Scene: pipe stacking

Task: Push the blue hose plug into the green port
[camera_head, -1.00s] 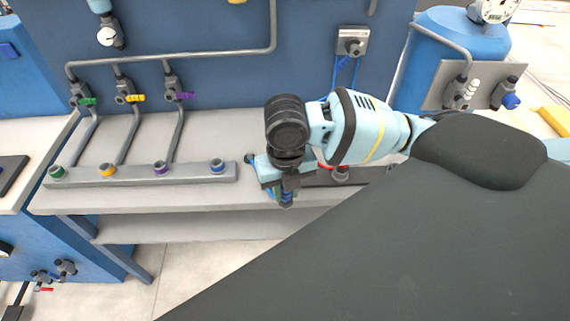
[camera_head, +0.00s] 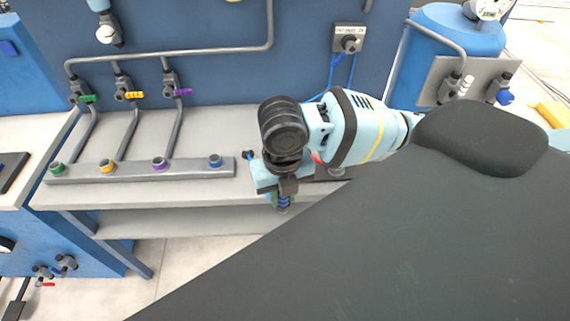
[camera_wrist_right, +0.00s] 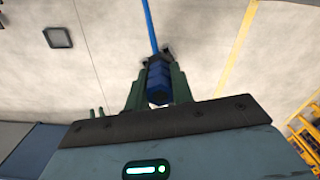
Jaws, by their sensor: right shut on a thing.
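My right gripper (camera_head: 283,197) is shut on the blue hose plug (camera_head: 284,202), just in front of the shelf. In the right wrist view the blue plug (camera_wrist_right: 159,82) sits between the green fingers of the gripper (camera_wrist_right: 158,88), with a blue hose (camera_wrist_right: 150,25) running away from its far end. The green port (camera_head: 57,169) is at the left end of a grey manifold bar (camera_head: 130,172) on the shelf, well to the left of the gripper. My left gripper is not in view.
Orange (camera_head: 107,166), purple (camera_head: 160,163) and blue (camera_head: 215,160) ports share the bar. Pipes with coloured valves rise behind it along the blue wall. A blue tank (camera_head: 455,40) stands at the back right. The shelf's front strip is clear.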

